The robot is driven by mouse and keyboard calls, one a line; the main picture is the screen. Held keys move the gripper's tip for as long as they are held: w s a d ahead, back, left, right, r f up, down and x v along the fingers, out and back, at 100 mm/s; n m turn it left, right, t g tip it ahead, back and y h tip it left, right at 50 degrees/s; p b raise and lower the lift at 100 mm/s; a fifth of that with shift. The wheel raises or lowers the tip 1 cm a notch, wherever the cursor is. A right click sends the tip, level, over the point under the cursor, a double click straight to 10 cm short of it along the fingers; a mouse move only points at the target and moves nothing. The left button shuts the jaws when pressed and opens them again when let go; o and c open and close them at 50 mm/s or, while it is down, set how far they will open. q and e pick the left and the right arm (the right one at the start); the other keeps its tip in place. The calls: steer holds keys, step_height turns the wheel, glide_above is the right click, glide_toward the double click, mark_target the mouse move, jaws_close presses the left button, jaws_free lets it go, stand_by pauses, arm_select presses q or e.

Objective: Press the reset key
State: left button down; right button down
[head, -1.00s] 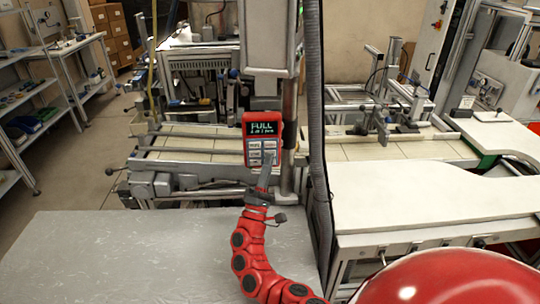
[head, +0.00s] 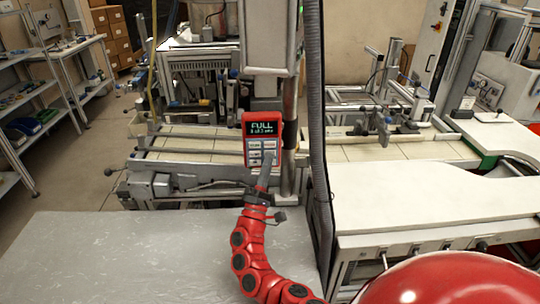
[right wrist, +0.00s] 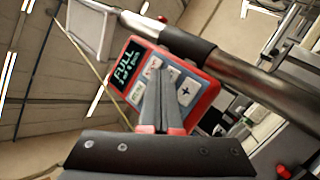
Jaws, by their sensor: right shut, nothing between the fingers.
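A red handset-like control box (head: 247,122) is mounted on the upright pole of the machine, its dark screen reading FULL above a smaller line. Pale keys sit below the screen, and I cannot read which is the reset key. My right gripper (head: 267,157) is shut and empty, pointing up at the lower right of the keypad and covering some keys. In the right wrist view the box (right wrist: 207,112) appears tilted, with a plus key (right wrist: 186,91) right of the fingertips (right wrist: 160,72). I cannot tell whether the fingertips touch a key. My left gripper is not in view.
The grey metal pole (head: 289,165) stands just right of the box, and a dark corrugated hose (head: 319,130) runs beside it. A grey table (head: 120,255) lies bare in front. A white worktop (head: 430,195) is at the right.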

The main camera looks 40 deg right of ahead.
steer(key=shift+w+d, duration=0.1)
stand_by(0.6)
steer(key=shift+s+a+r, duration=0.1)
steer(key=shift+s+a, duration=0.15)
steer(key=shift+s, duration=0.05)
steer(key=shift+s+a+p, duration=0.2)
steer(key=shift+s+p, duration=0.15)
steer(key=shift+s, duration=0.05)
steer(key=shift+s+a+p, duration=0.4)
steer(key=shift+s, duration=0.3)
steer(key=shift+s+a+p, duration=0.35)
steer(key=shift+s+a, duration=0.1)
steer(key=shift+s, duration=0.3)
steer(key=shift+s+a+p, duration=0.4)
steer(key=shift+s, duration=0.3)
